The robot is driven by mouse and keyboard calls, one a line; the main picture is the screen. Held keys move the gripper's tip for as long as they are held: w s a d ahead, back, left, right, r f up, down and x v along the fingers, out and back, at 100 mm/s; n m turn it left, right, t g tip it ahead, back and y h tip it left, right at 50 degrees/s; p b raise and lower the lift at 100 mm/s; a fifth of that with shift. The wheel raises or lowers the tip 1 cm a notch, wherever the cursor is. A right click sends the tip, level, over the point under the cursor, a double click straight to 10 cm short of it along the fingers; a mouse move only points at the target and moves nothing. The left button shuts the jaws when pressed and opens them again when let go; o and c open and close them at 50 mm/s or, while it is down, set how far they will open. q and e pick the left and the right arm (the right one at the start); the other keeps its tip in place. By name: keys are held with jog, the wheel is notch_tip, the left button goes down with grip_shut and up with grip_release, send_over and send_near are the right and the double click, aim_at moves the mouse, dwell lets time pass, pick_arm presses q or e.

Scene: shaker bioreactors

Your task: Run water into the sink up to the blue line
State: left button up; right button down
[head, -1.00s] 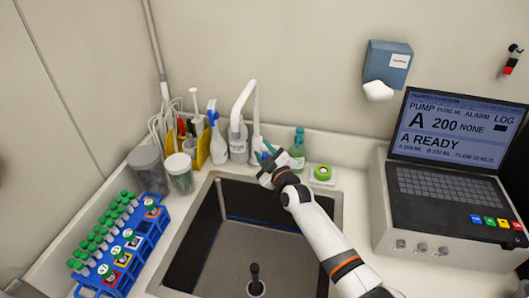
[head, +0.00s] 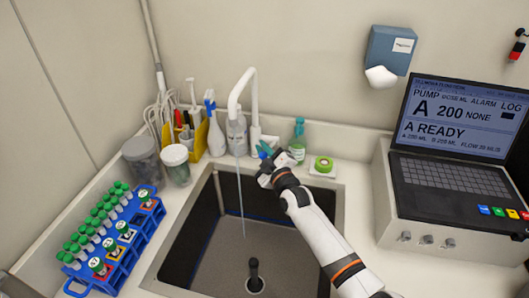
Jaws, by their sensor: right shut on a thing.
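The sink (head: 335,200) is set in the counter, with dark walls and a grey floor. A thin blue line (head: 208,240) runs along its inner wall. The white tap (head: 236,128) stands behind it, and a thin stream of water (head: 241,200) falls from its spout into the sink. No clear water level shows on the floor. A black upright plug or post (head: 254,276) stands on the sink floor. My right gripper (head: 266,156) is shut at the tap's handle, beside the tap base; its fingers mostly hide the handle. My left gripper is out of view.
A blue tube rack (head: 133,250) and two lidded jars stand left of the sink. A spray bottle (head: 216,135) and yellow holder are behind. A green bottle (head: 298,140) and green tape roll (head: 323,164) are close to my right gripper. A pump unit (head: 430,230) stands right.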

pick_arm(q)
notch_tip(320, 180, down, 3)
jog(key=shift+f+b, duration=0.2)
jog(key=shift+b, duration=0.8)
pick_arm(e)
jog(key=shift+s+a+f+n+t+y, duration=0.25)
jog(key=shift+s+f+n+t+y, duration=0.15)
jog(key=shift+f+n, duration=0.15)
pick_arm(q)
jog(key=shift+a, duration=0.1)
pick_arm(e)
jog(key=c, duration=1.5)
grip_release()
jog(key=shift+a+f, duration=0.1)
jog(key=shift+a, duration=0.05)
pick_arm(q)
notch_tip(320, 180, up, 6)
jog(key=p, duration=0.6)
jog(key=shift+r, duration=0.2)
pick_arm(e)
jog(key=shift+v, duration=6.05)
